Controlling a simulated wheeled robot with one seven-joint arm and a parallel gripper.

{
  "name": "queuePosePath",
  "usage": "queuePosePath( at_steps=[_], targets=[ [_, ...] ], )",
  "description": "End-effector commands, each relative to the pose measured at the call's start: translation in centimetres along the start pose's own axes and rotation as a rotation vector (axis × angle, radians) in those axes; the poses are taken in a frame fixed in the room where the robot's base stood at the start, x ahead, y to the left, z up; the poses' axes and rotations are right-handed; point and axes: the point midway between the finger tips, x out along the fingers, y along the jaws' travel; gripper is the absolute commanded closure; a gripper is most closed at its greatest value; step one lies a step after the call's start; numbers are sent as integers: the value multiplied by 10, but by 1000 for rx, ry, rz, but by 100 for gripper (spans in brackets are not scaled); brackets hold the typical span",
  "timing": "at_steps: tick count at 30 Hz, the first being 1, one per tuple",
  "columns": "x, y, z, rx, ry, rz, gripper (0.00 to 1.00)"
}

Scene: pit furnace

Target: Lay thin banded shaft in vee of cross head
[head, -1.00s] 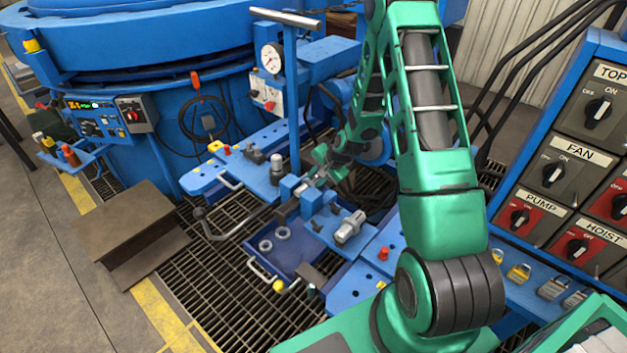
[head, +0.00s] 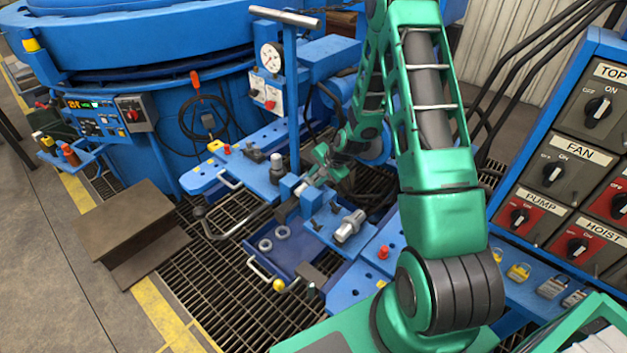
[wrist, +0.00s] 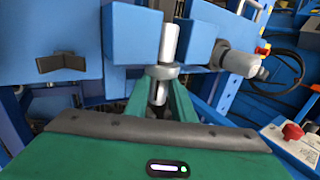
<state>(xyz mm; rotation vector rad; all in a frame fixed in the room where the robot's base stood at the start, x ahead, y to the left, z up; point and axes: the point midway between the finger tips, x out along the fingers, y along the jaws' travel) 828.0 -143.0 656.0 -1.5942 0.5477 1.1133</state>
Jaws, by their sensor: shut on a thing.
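My gripper (wrist: 161,80) is shut on the thin banded shaft (wrist: 169,42), a pale metal rod with a wider collar at the fingers. In the wrist view the shaft points away from the fingers, over a gap between two blue blocks. I take these blocks to be the cross head (wrist: 133,36); they also show in the head view (head: 289,186). The vee itself is hidden, and I cannot tell whether the shaft touches the blocks. In the head view my gripper (head: 314,179) is at the blocks, and the shaft is small and mostly hidden there.
A thicker stepped metal part (head: 349,226) lies on the blue bench, right of the blocks. A blue tray (head: 300,262) holds two rings. A red button (head: 383,252) is at the bench's near end.

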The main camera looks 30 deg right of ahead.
Motion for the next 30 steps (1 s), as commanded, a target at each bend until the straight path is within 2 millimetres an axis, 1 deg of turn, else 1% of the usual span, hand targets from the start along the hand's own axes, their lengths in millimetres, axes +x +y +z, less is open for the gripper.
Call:
queuePosePath(
  at_steps=[18,26,27,29,30],
  targets=[
    [9,4,0,0,0,-2,100],
    [9,4,0,0,1,-3,100],
    [9,4,0,0,1,-3,70],
    [9,4,0,0,1,-2,56],
    [9,4,0,0,1,-2,56]
  ],
)
